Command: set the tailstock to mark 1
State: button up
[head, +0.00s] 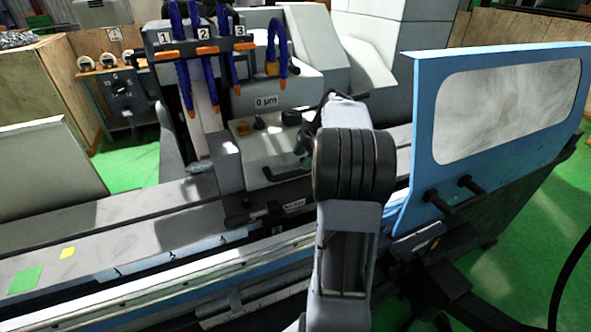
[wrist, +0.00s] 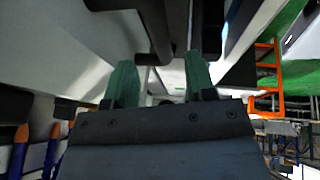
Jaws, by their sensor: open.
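The likely tailstock is a light grey block (head: 262,150) on the machine bed, with a black bar handle (head: 288,174) low on its front and a "0 µm" label above. A small lever and plate (head: 262,214) show at its foot. My gripper (head: 308,143) is in front of the block's right side, mostly hidden by my arm. In the wrist view my gripper (wrist: 160,80) has two green fingers spread apart with nothing held between them. A dark bar (wrist: 155,30) lies beyond the fingertips; I cannot tell whether they touch it. Which mark is mark 1 is unclear.
Blue coolant hoses (head: 181,60) with orange tips hang under plates numbered 1, 2 and 3. A blue door with a window (head: 508,105) stands to the right. Thin lines (head: 155,259) mark the bed's front strip. The bed's left part (head: 110,235) is clear except flat green and yellow patches.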

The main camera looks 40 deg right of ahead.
aim_at(295, 171)
jog(key=shift+p+x, duration=0.4)
jog(key=shift+x, duration=2.55)
jog(key=shift+r, duration=0.1)
grip_shut()
